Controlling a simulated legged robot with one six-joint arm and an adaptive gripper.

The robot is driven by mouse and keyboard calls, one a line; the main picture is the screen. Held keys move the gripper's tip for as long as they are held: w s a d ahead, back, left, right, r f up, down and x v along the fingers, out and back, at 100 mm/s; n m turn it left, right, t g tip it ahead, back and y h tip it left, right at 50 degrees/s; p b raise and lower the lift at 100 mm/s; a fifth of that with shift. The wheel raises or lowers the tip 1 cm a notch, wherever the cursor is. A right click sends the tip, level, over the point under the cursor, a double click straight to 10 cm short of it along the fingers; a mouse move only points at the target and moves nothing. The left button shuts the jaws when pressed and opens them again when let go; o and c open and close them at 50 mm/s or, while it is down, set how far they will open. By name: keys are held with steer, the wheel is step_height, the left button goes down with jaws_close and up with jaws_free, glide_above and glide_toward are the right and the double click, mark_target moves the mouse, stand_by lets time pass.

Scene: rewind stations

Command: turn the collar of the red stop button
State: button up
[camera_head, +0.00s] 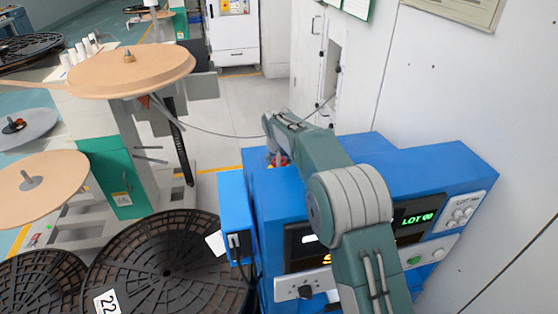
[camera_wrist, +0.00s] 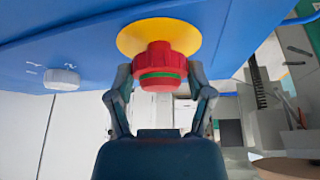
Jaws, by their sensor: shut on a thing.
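The red stop button (camera_wrist: 160,84) with its ridged red collar (camera_wrist: 158,54) and a green ring sits on a yellow disc (camera_wrist: 130,38) on the blue machine face in the wrist view. My gripper (camera_wrist: 160,74) has one finger on each side of the collar and is shut on it. In the head view a small red part of the button (camera_head: 280,160) shows at the back top of the blue machine (camera_head: 275,200). My arm hides most of it and the fingers there.
A white knob (camera_wrist: 62,79) sits left of the button on the blue face. In the head view, black reels (camera_head: 165,265) and a tan reel stand (camera_head: 130,70) are left of the machine. A white wall (camera_head: 440,90) is close on the right.

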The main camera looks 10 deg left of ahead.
steer(key=shift+s+f+m+h, duration=0.1)
steer(key=shift+f+m+h, duration=0.15)
steer(key=shift+m, duration=0.25)
steer(key=shift+s+f+m+h, duration=0.1)
steer(key=shift+m+h, duration=0.15)
steer(key=shift+m, duration=0.25)
steer(key=shift+a, duration=0.1)
steer(key=o, duration=1.1)
steer(key=shift+r, duration=0.15)
steer(key=shift+w+r, duration=0.1)
steer(key=shift+r, duration=0.05)
steer(key=shift+r, duration=0.3)
steer(key=v, duration=1.1)
steer(key=shift+a, duration=0.15)
